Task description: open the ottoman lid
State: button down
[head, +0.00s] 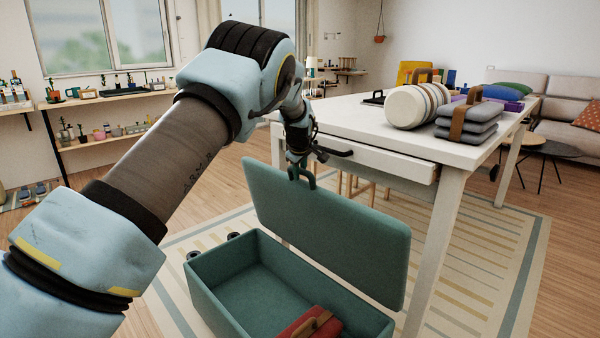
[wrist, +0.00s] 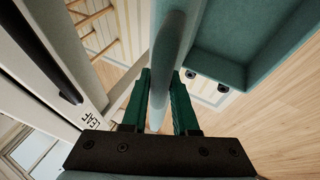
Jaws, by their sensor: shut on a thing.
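The ottoman (head: 225,284) is a teal box on the striped rug, open at the top. Its teal lid (head: 330,235) stands steeply raised along the box's table side. My gripper (head: 302,176) is at the lid's upper edge, near its left corner. In the wrist view my gripper's green fingers (wrist: 162,95) are shut on the lid's edge (wrist: 172,45), one on each side. The box's inside shows in the head view, with a red item with a brown strap (head: 312,326) at its near end.
A white table (head: 380,128) stands close behind the lid, with a drawer front (head: 385,160) and dark handle near my wrist. It carries a striped roll (head: 408,105) and grey stacked cushions (head: 468,122). Wooden floor (head: 205,190) lies clear at left.

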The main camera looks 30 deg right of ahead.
jog(key=shift+w, duration=0.1)
jog(key=c, duration=0.7)
grip_release()
jog(key=v, duration=1.1)
jog(key=shift+f+b, duration=0.1)
jog(key=shift+b, duration=0.3)
jog(key=shift+a, duration=0.1)
